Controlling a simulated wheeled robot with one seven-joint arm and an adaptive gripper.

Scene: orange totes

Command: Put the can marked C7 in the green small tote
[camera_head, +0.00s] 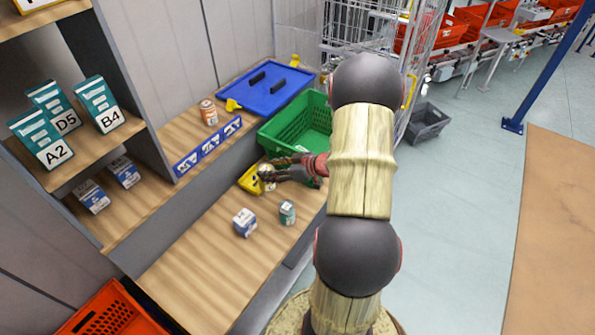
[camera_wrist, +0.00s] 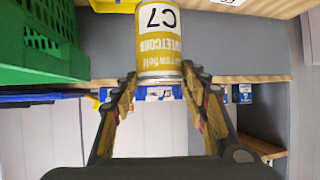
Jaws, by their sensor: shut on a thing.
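The can marked C7 (camera_wrist: 158,42) is yellow and white with a metal rim; its label is upside down in the wrist view. My gripper (camera_wrist: 160,78) is shut on this can, with one finger at each side of its end. In the head view my gripper (camera_head: 268,171) is over the wooden bench, just in front of the green small tote (camera_head: 268,140), and the held can is small and partly covered by the fingers. The green tote also shows at the left of the wrist view (camera_wrist: 42,50). My arm covers the tote's right side in the head view.
A blue lid (camera_head: 265,90) lies behind the green tote. A yellow object (camera_head: 249,181) is beside my gripper. A blue-and-white box (camera_head: 244,222) and a teal can (camera_head: 287,212) stand on the bench. An orange can (camera_head: 208,112) stands on the raised ledge. Shelves with boxes are at left.

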